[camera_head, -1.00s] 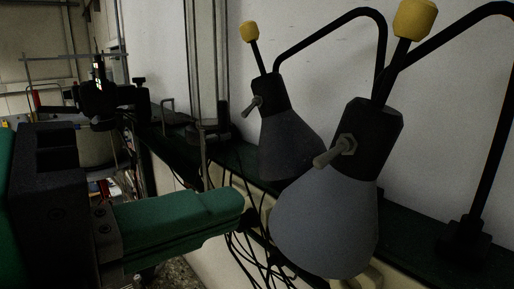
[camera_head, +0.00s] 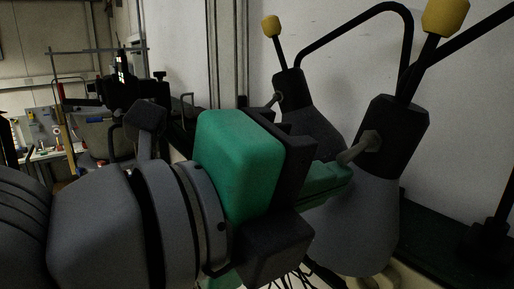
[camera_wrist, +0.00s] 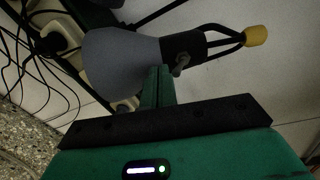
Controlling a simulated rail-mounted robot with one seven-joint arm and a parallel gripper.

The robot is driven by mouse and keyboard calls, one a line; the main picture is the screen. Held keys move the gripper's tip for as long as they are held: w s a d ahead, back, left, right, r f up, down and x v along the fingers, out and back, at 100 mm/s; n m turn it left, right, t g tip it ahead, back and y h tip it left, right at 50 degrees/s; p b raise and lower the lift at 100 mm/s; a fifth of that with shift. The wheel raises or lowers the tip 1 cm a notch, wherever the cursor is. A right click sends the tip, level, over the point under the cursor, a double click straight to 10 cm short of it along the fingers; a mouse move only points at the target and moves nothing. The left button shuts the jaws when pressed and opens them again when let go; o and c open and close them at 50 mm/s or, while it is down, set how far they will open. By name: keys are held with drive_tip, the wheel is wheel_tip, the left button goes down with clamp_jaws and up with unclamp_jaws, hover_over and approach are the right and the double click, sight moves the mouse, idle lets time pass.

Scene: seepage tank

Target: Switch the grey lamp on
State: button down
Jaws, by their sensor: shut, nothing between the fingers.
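Two grey lamps with black sockets hang on bent black arms. The near lamp (camera_head: 355,225) has a metal toggle switch (camera_head: 362,146) on its socket, its lever slanting down and left. The far lamp (camera_head: 316,133) is behind it, partly hidden by my gripper. Both look unlit. My gripper (camera_head: 345,174) is shut and empty, its green fingertips just below the near lamp's lever; I cannot tell whether they touch. In the wrist view a single lamp (camera_wrist: 122,60) shows, with its toggle switch (camera_wrist: 181,63) just beyond my green fingers (camera_wrist: 160,72).
Yellow knobs (camera_head: 446,16) top the lamp rods. The lamps' black arms stand close to a pale wall (camera_head: 330,75). A dark green shelf (camera_head: 440,240) runs below them. Black cables (camera_wrist: 30,50) hang under the lamp, near a speckled floor (camera_wrist: 25,140).

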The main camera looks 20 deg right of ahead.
drive_tip(key=shift+r, duration=0.1)
drive_tip(key=shift+s+d+r+p, duration=0.15)
drive_tip(key=shift+r+p, duration=0.15)
drive_tip(key=shift+r, duration=0.2)
drive_tip(key=shift+s+r+p, duration=0.1)
drive_tip(key=shift+r+p, duration=0.2)
drive_tip(key=shift+r, duration=0.2)
drive_tip(key=b+v, duration=0.1)
drive_tip(key=v, duration=0.6)
drive_tip(key=shift+f, duration=0.35)
drive_tip(key=shift+w, duration=0.15)
